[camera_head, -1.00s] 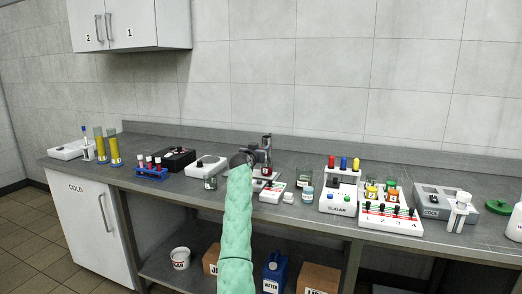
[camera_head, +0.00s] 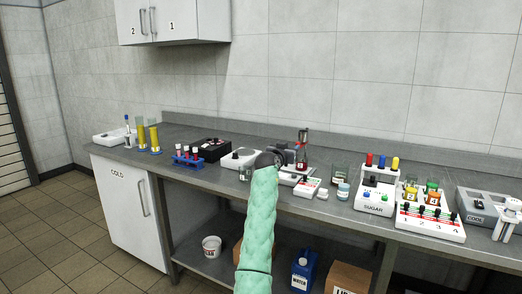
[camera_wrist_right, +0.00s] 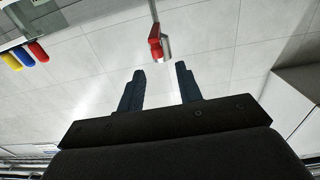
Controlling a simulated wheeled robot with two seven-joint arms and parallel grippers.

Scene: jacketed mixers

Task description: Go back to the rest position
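My right arm, in a green sleeve, reaches up from the bottom of the head view. Its gripper (camera_head: 284,157) is at the middle of the bench, near a small mixer stand (camera_head: 302,150). In the right wrist view the two dark fingers (camera_wrist_right: 160,90) stand apart with nothing between them. A red-tipped rod (camera_wrist_right: 155,42) shows beyond the fingertips there, apart from them. My left gripper is not in either view.
The grey bench (camera_head: 330,205) carries a blue tube rack (camera_head: 188,161), yellow cylinders, a sugar dispenser (camera_head: 375,197), a numbered block (camera_head: 432,222) and a cooler (camera_head: 485,208). A cold cabinet (camera_head: 125,200) stands left. The floor at left is clear.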

